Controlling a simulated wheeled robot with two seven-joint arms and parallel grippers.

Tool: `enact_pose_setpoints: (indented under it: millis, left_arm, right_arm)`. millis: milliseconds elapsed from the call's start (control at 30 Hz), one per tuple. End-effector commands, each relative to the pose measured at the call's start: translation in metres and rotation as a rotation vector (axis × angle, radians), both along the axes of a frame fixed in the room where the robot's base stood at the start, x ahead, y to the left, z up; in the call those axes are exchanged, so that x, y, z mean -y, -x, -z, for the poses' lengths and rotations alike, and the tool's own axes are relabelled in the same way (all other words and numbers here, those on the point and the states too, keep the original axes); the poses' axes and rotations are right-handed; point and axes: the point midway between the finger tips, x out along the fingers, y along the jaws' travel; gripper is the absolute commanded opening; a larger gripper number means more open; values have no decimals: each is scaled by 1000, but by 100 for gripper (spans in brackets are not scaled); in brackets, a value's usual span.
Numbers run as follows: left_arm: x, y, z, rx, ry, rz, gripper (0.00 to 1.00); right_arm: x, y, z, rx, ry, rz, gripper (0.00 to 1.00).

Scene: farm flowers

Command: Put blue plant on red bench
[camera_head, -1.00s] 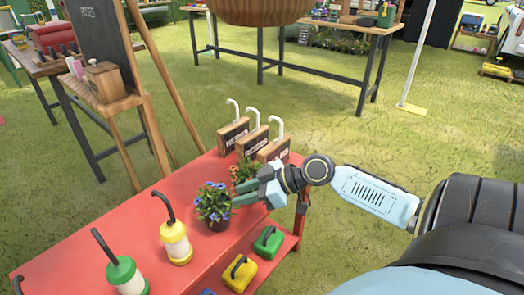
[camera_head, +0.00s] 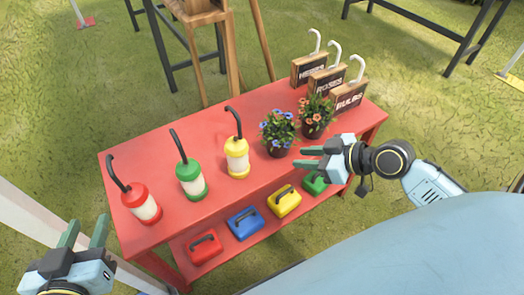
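The blue plant (camera_head: 278,128), blue flowers in a dark pot, stands upright on the top of a red bench (camera_head: 240,195). My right gripper (camera_head: 303,157) is just right of its pot, with its fingers pointing left towards it. The fingers are spread and nothing shows between them; a small gap seems to separate the tips from the pot. My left gripper (camera_head: 86,230) is at the lower left, in front of the bench, open and empty, with its fingers pointing up.
An orange-flowered plant (camera_head: 316,112) stands close behind my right gripper. Wooden signs (camera_head: 327,82) stand at the back right. Coloured boxes (camera_head: 244,222) sit on the lower shelf.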

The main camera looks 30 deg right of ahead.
Motion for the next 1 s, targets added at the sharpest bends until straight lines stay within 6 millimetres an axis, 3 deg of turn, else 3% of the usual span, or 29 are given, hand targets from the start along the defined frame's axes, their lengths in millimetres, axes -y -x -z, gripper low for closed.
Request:
enact_pose_setpoints:
  millis: [33, 200, 400, 600, 1000]
  left_arm:
    - [0, 0, 0, 0, 0, 0, 36]
    - [0, 0, 0, 0, 0, 0, 36]
    - [0, 0, 0, 0, 0, 1, 36]
    - [0, 0, 0, 0, 1, 1, 36]
    - [0, 0, 0, 1, 1, 0, 36]
  right_arm:
    - [-22, 4, 3, 11, -11, 24, 28]
    - [-81, 8, -10, 79, -32, 127, 28]
    - [-123, 7, -52, 192, -88, 260, 28]
    - [-135, 6, -79, 254, -118, 332, 28]
    - [-135, 6, -81, 260, -119, 338, 28]
